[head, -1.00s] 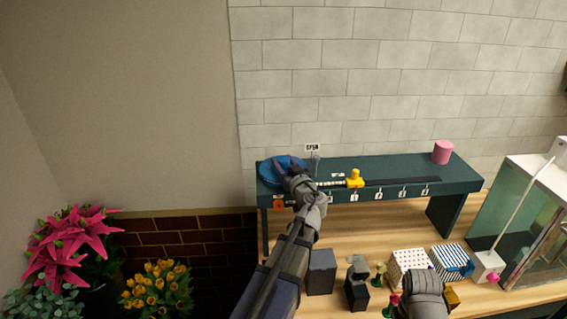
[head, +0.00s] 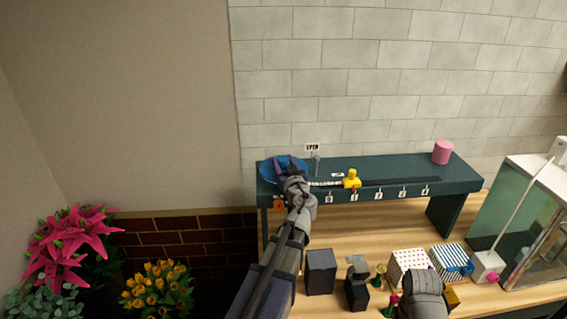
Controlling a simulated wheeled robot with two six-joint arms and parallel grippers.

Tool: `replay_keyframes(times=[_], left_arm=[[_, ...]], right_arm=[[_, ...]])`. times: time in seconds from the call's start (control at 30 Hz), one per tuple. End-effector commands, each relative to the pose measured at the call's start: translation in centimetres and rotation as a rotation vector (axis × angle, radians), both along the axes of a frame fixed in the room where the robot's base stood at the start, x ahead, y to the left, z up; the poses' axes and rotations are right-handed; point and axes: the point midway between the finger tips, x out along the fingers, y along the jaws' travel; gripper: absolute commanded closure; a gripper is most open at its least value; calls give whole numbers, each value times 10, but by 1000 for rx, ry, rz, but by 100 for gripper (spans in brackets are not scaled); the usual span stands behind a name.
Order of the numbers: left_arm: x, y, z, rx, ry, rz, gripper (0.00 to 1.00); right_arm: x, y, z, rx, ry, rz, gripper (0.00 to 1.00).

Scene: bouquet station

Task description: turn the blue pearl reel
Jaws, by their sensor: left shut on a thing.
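The blue pearl reel (head: 270,172) is a round blue disc at the left end of the dark green raised bench (head: 400,168). My left gripper (head: 287,166) reaches over it from the front and is shut on the reel. The gripper and wrist hide part of the reel. A pale string of pearls (head: 325,184) runs right from the reel to a yellow slider (head: 351,179) on a dark track. Of my right arm only a grey part shows at the bottom right; its gripper is not in view.
A pink cylinder (head: 442,151) stands on the bench's right end. Numbered tags line its front edge. Below are dark grey boxes (head: 321,272), a dotted box (head: 409,262), a striped box (head: 451,259) and a glass case (head: 530,220). Flowers (head: 66,245) stand at the lower left.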

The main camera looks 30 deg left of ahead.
Motion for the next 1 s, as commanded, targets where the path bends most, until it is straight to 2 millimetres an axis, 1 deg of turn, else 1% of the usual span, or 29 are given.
replay_keyframes(times=[0.27,0.3,0.57,0.83,1.0], left_arm=[[0,0,0,0,0,-6,100],[0,0,0,0,0,-6,48],[0,0,0,0,0,-6,19],[-1,-1,0,0,0,-6,19],[-8,-8,0,0,0,-7,19]], right_arm=[[0,0,0,0,0,0,50],[0,0,0,0,0,0,50],[0,0,0,0,0,0,50],[0,0,0,0,0,0,50],[0,0,0,0,0,0,50]])
